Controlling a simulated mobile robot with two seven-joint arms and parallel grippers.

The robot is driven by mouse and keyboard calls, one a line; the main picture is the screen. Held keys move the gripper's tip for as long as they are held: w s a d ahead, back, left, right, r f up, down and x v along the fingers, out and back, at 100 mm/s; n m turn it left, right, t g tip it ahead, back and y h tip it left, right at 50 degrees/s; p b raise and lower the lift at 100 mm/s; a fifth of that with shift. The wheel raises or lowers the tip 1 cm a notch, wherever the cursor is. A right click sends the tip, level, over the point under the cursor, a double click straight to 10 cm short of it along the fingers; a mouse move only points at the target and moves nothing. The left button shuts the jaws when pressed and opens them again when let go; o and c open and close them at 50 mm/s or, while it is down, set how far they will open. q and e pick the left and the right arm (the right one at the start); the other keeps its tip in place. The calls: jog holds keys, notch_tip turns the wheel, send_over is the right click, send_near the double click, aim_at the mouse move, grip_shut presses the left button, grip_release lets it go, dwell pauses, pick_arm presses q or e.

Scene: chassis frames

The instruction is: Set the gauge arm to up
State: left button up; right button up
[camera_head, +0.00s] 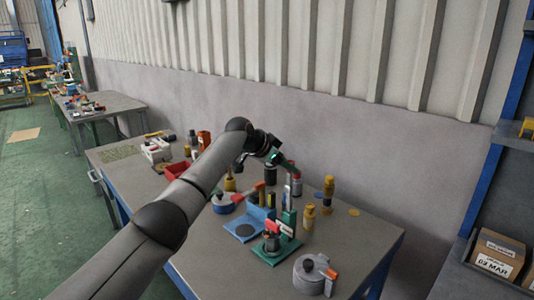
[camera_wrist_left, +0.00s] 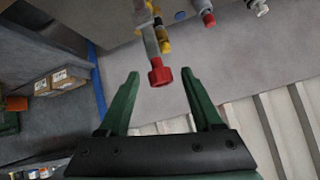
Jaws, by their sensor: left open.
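My left gripper (camera_head: 286,164) hangs over the back of the workbench, with green fingers. In the left wrist view it is open, and a red knob (camera_wrist_left: 160,73) on a grey bar shows between its fingertips. I cannot tell how far beyond the fingertips the knob is; nothing is gripped. In the head view a thin upright piece (camera_head: 297,187) stands just below the gripper. A green stand (camera_head: 277,250) with a red piece stands nearer the front. I cannot tell for sure which piece is the gauge arm. My right gripper is out of view.
The workbench (camera_head: 350,243) carries a blue bracket (camera_head: 247,226), a grey pot with a red handle (camera_head: 312,275), yellow pieces (camera_head: 308,217) and a red tray (camera_head: 176,170). A wall stands close behind. A carton (camera_head: 497,255) sits on the right shelf. The bench's right part is fairly clear.

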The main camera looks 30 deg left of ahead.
pick_arm(q)
jog(key=b+v, duration=0.2)
jog(key=v, duration=0.8)
jog(key=shift+s+r, duration=0.15)
jog(key=shift+s, duration=0.15)
